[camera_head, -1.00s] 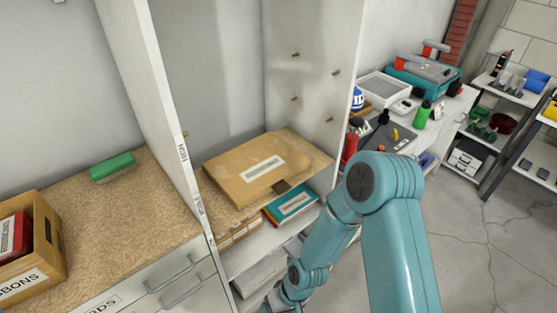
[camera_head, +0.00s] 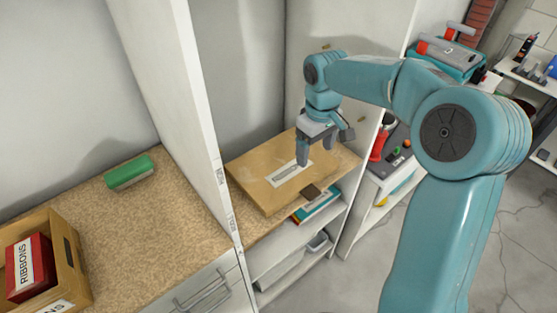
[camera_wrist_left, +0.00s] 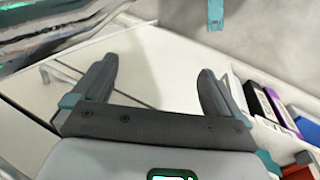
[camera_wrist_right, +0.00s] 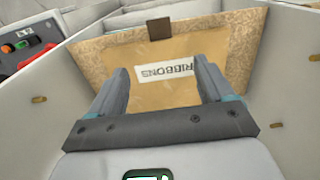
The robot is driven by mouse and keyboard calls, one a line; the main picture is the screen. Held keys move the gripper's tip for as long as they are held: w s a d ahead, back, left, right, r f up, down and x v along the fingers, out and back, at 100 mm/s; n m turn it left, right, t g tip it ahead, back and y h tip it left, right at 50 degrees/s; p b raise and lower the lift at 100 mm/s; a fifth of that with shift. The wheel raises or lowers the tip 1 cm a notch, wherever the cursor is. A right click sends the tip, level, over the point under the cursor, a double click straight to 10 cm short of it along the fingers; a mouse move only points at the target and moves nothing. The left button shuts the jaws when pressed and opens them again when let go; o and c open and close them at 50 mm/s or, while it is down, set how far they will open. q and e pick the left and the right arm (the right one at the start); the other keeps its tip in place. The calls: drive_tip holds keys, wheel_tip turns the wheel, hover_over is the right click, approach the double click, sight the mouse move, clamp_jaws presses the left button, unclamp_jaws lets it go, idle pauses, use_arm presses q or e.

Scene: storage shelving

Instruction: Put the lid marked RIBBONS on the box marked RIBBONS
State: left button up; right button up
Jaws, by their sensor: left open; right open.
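The lid (camera_head: 262,188) is a flat tan cardboard piece with a white label and a dark tab, lying on a shelf inside the tall cabinet. In the right wrist view the lid (camera_wrist_right: 160,98) shows its label reading RIBBONS, upside down. My right gripper (camera_head: 325,150) is open and empty above the lid, its fingers pointing down at it; they look apart from it. The open cardboard box (camera_head: 74,255) is at the lower left, partly cut off; its front label shows only an ending like "ONS". My left gripper (camera_wrist_left: 157,70) is open and empty, seen only in its wrist view.
A red case marked RIBBONS (camera_head: 35,262) sits inside the cardboard box. An upright white panel (camera_head: 185,110) divides counter and cabinet. A teal item (camera_head: 315,206) lies below the lid.

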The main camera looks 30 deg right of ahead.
hover_over(311, 192)
drive_tip(key=f, duration=1)
drive_tip(key=shift+d+f, duration=0.2)
drive_tip(key=shift+f, duration=0.2)
wheel_tip(311, 192, down, 5)
drive_tip(key=shift+a+f+p, duration=0.1)
drive_tip(key=shift+a+p, duration=0.05)
drive_tip(key=shift+p, duration=0.65)
drive_tip(key=shift+s+a, duration=0.1)
drive_tip(key=c, duration=1.2)
